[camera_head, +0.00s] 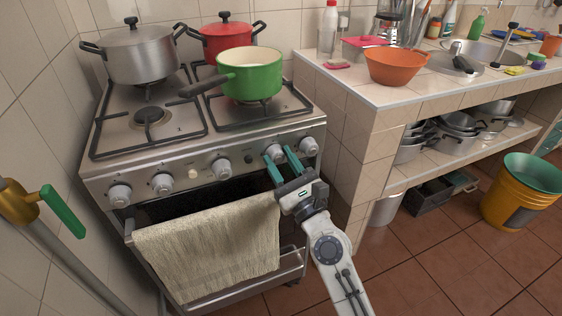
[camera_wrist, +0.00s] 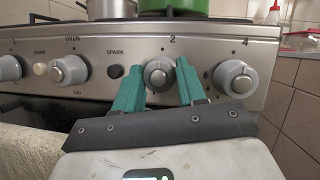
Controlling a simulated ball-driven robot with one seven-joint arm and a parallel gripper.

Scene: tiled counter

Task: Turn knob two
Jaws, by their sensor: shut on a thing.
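Knob two is a grey round knob (camera_wrist: 159,74) under the printed 2 on the stove's front panel. In the head view it is the knob (camera_head: 274,153) second from the right. My gripper (camera_head: 282,160) reaches up to it from the lower right. Its two teal fingers stand on either side of the knob in the wrist view (camera_wrist: 158,80) and are shut on it. Part of the knob's sides is hidden by the fingertips. The knob's pointer marking is too small to read.
Knob four (camera_wrist: 235,77) sits close on the right. Another knob (camera_wrist: 68,70) and the spark button (camera_wrist: 115,71) are to the left. A towel (camera_head: 210,245) hangs on the oven handle below. A green pot (camera_head: 250,75) stands on the burner above, its handle pointing left.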

